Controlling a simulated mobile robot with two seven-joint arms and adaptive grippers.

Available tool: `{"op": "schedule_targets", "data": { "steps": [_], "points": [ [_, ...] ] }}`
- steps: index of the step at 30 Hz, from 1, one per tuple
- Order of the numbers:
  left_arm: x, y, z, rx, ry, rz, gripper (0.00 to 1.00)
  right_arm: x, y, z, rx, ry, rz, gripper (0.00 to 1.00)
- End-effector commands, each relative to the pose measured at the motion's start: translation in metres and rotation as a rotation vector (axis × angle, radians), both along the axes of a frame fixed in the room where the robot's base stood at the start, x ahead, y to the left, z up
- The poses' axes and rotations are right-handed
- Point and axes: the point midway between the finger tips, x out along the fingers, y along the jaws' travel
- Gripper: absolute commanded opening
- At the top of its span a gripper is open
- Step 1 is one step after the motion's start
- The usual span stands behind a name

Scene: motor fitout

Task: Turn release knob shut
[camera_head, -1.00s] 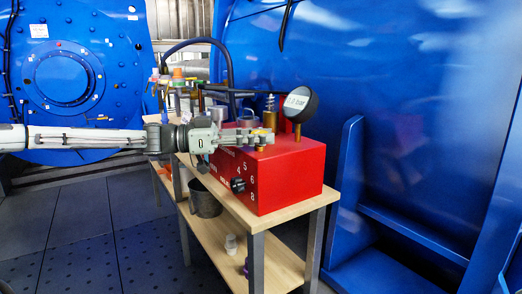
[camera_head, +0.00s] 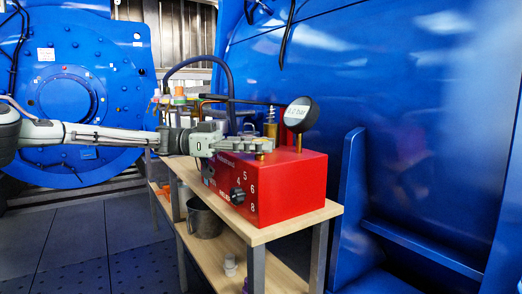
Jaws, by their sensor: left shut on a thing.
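A red pump box (camera_head: 292,185) stands on a wooden-topped bench. My left gripper (camera_head: 258,146) comes in from the left over the top of the box. Its fingers are shut on a small brass knob (camera_head: 260,156) at the top front edge, which they mostly hide. I cannot read a label on this knob, so I cannot confirm it is the release knob. A black dial (camera_head: 238,196) with numbers beside it is on the front face. A round gauge (camera_head: 298,114) marked in bar stands on top. My right gripper is not in view.
Bottles with coloured caps (camera_head: 179,97) and a dark hose (camera_head: 231,85) are behind my left gripper. A grey bucket (camera_head: 204,219) and a small white bottle (camera_head: 230,265) are on the lower shelf (camera_head: 214,249). Large blue machinery (camera_head: 400,90) rises behind the bench.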

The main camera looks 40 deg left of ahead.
Motion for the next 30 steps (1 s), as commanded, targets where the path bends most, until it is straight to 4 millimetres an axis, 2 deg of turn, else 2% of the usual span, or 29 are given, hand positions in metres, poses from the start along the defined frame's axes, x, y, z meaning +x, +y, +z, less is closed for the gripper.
{"op": "schedule_targets", "data": {
  "steps": [12,26,27,30],
  "points": [
    [0.0011,0.0022,-0.0003,-0.002,0.001,-0.136,0.01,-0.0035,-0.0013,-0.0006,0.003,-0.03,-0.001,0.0],
    [0.0002,0.002,0.0007,-0.004,-0.002,-0.151,0.01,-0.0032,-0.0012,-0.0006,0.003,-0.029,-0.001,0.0],
    [0.0002,0.002,0.0007,-0.004,-0.002,-0.151,0.31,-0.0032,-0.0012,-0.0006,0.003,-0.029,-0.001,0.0],
    [0.0002,0.0016,0.0006,-0.004,-0.002,-0.152,0.43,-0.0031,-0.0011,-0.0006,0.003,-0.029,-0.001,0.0]
  ]
}}
